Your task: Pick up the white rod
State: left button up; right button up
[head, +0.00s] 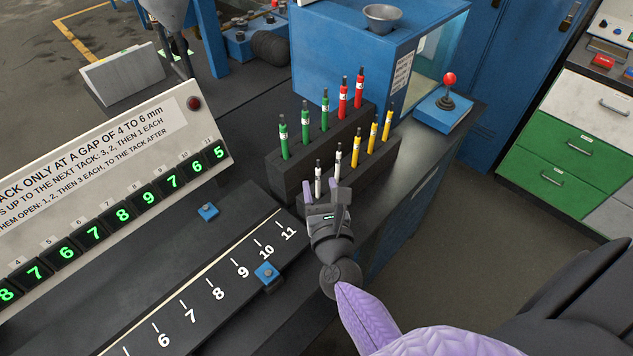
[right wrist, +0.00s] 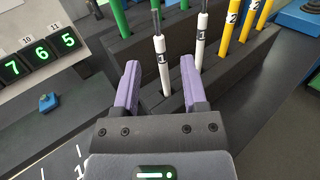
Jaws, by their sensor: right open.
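Two white rods marked 1 stand upright in the dark front block. The nearer white rod (head: 318,174) also shows in the right wrist view (right wrist: 161,72). The other white rod (head: 337,163) stands to its right and shows in the right wrist view (right wrist: 200,42). My right gripper (head: 320,186) is open with purple fingers, low at the near side of the block. In the right wrist view (right wrist: 160,64) the nearer rod appears between the fingers, with no visible contact. I cannot tell how far it reaches between them. My left gripper is not in view.
Yellow rods (head: 372,136) share the front block; green rods (head: 305,123) and red rods (head: 343,98) stand in the block behind. A numbered rail (head: 215,290) with a blue slider (head: 267,273) lies left of my gripper. A display panel (head: 110,215) stands farther left.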

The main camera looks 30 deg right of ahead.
aim_at(319, 180)
jog(key=x, duration=0.5)
jog(key=shift+w+d+f, duration=0.15)
jog(key=shift+f, duration=0.2)
grip_shut()
